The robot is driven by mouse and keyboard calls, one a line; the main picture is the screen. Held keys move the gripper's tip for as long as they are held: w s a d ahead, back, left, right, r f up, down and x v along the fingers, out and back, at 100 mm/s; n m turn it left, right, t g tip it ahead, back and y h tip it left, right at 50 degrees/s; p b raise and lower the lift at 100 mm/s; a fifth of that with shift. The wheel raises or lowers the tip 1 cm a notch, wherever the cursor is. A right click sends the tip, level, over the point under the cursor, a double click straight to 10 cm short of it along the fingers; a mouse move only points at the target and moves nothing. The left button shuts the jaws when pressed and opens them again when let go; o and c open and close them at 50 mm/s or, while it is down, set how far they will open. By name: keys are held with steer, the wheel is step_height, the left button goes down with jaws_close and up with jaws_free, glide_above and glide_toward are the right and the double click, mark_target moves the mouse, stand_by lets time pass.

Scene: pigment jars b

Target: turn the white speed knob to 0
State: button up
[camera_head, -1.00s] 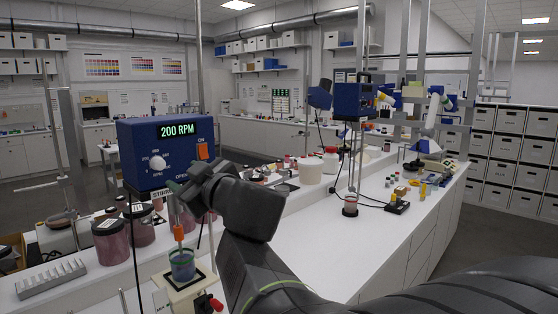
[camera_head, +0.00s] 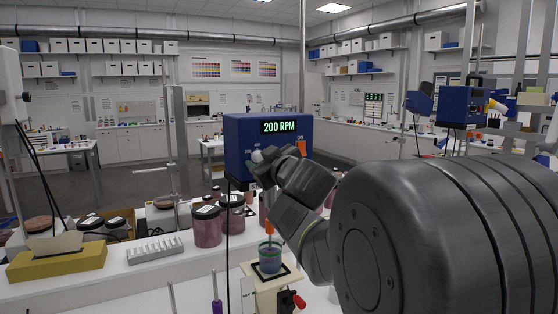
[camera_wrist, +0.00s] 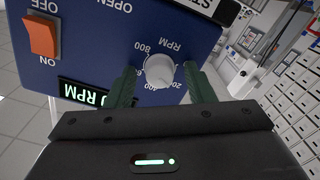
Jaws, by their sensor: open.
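The white speed knob (camera_wrist: 160,70) is on the front of the blue stirrer box (camera_head: 240,135). In the wrist view the box appears upside down, with a dial marked in RPM around the knob. In the head view the knob (camera_head: 257,156) is small beside my arm. The green display (camera_head: 280,127) reads 200 RPM. My gripper (camera_wrist: 159,82) is open, with one green finger on each side of the knob. I cannot tell whether either finger touches it. In the head view my wrist hides most of the gripper.
An orange ON/OFF switch (camera_wrist: 41,36) sits on the same panel. Below the box, a beaker of blue liquid (camera_head: 270,258) stands on a small plate stand. Dark-lidded jars (camera_head: 207,226) and a grey rack (camera_head: 155,250) stand on the bench to the left.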

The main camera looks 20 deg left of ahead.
steer(key=c, duration=1)
steer(key=n+b, duration=0.3)
steer(key=n, duration=0.8)
steer(key=shift+f+n+b, duration=0.1)
steer(key=shift+n+b, duration=0.25)
steer(key=shift+n, duration=0.05)
steer(key=o, duration=1)
